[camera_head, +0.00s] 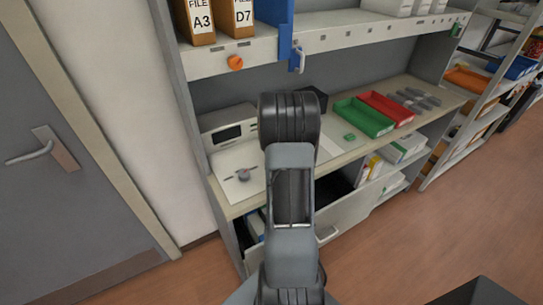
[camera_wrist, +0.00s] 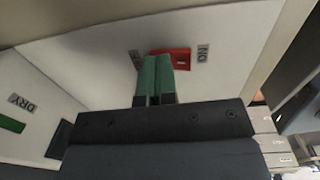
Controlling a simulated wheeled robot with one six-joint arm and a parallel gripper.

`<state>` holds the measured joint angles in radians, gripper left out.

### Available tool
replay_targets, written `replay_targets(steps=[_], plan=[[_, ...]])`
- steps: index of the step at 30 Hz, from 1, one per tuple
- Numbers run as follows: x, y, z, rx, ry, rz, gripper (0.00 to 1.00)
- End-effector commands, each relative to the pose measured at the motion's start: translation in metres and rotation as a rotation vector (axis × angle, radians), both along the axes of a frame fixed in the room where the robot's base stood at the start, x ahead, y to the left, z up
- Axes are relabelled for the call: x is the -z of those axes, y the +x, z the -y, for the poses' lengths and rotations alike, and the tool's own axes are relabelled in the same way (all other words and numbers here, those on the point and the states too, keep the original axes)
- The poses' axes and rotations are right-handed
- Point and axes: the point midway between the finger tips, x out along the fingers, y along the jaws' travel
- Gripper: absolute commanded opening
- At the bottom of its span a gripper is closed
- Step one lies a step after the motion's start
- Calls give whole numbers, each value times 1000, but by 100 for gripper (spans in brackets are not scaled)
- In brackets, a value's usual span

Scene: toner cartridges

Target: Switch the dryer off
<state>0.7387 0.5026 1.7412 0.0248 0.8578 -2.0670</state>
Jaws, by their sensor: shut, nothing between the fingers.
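In the wrist view, a red switch (camera_wrist: 182,58) sits on a pale panel, with an upside-down ON label (camera_wrist: 203,53) to its right. A second label (camera_wrist: 135,59) on its left is partly hidden and unreadable. My gripper (camera_wrist: 159,60) is shut and empty, its green fingers together. Their tips overlap the left part of the switch in the picture; I cannot tell whether they touch it. A DRY label (camera_wrist: 23,103) is on a surface at left, by a green strip (camera_wrist: 11,124). In the head view my arm hides my gripper and the switch.
In the head view, a white device with a dark display (camera_head: 228,134) stands on the worktop. Green (camera_head: 361,118) and red (camera_head: 388,107) trays lie right of my arm. An upper shelf (camera_head: 340,36) overhangs the worktop. A grey door (camera_head: 60,150) is at left.

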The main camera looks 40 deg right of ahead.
Motion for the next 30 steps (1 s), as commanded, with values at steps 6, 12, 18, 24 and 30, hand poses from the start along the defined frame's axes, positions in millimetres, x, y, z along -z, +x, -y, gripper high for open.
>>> replay_targets(steps=[6,12,18,24,30], plan=[[8,-4,-4,0,13,-12,0],[7,-11,-6,-1,13,-14,0],[5,-19,-6,0,15,-16,0],[5,-20,-6,2,14,-16,0],[-1,-19,-7,1,12,-14,0]])
